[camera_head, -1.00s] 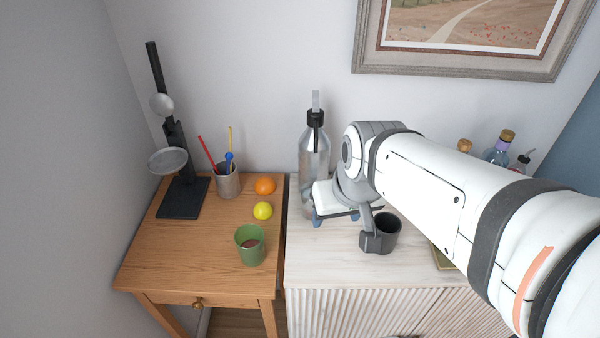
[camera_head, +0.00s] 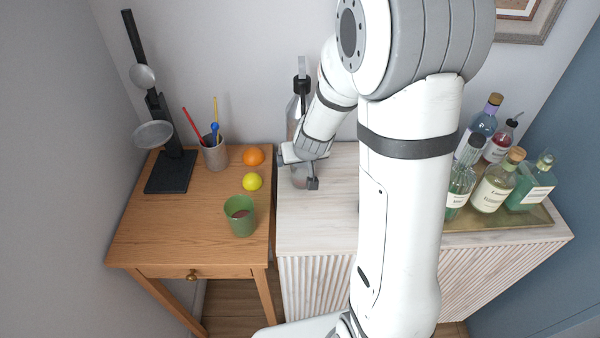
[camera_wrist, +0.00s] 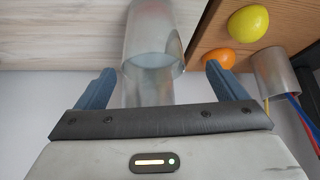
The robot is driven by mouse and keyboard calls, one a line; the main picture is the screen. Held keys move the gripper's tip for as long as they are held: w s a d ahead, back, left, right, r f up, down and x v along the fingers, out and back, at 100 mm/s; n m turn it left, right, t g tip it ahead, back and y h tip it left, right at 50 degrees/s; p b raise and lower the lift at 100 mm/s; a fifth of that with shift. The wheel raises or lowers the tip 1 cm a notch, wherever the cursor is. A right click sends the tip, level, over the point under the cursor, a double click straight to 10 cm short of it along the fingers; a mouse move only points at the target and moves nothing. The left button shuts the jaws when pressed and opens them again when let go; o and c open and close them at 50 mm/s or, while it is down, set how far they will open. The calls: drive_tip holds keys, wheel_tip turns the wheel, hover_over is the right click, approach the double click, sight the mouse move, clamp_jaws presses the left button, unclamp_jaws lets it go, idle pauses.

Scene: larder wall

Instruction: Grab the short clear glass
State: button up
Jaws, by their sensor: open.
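The short clear glass (camera_wrist: 152,35) stands on the pale counter in the wrist view. That view is upside down, so its rim is toward the bottom and its base is at the top edge. In the head view only a little of the glass (camera_head: 300,180) shows, under and between the fingers. My gripper (camera_head: 300,172) is open at the glass. In the wrist view the fingers of my gripper (camera_wrist: 160,85) lie to either side of the glass's rim side, with gaps visible. I cannot tell how deep the glass is between them.
The steel bottle (camera_head: 292,113) stands close behind the gripper, partly hidden. Left, the wooden table (camera_head: 150,235) holds a green cup (camera_head: 240,215), a lemon (camera_head: 252,181) and an orange (camera_head: 253,155). Several bottles stand on a tray (camera_head: 480,238) at right. My arm hides the middle counter.

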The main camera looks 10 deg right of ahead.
sight(300, 165)
drive_tip(key=b+x, duration=0.2)
drive_tip(key=x, duration=0.1)
drive_tip(key=b+x, duration=0.1)
drive_tip(key=x, duration=0.1)
drive_tip(key=shift+s+d+f+b, duration=0.15)
drive_tip(key=shift+d+f+b, duration=0.15)
drive_tip(key=shift+d, duration=0.1)
drive_tip(key=shift+w+f, duration=0.25)
drive_tip(key=shift+w, duration=0.05)
drive_tip(key=shift+r, duration=0.1)
drive_tip(key=shift+c, duration=0.5)
drive_tip(key=c, duration=1.4)
drive_tip(key=shift+c, duration=0.2)
drive_tip(key=shift+r, duration=0.2)
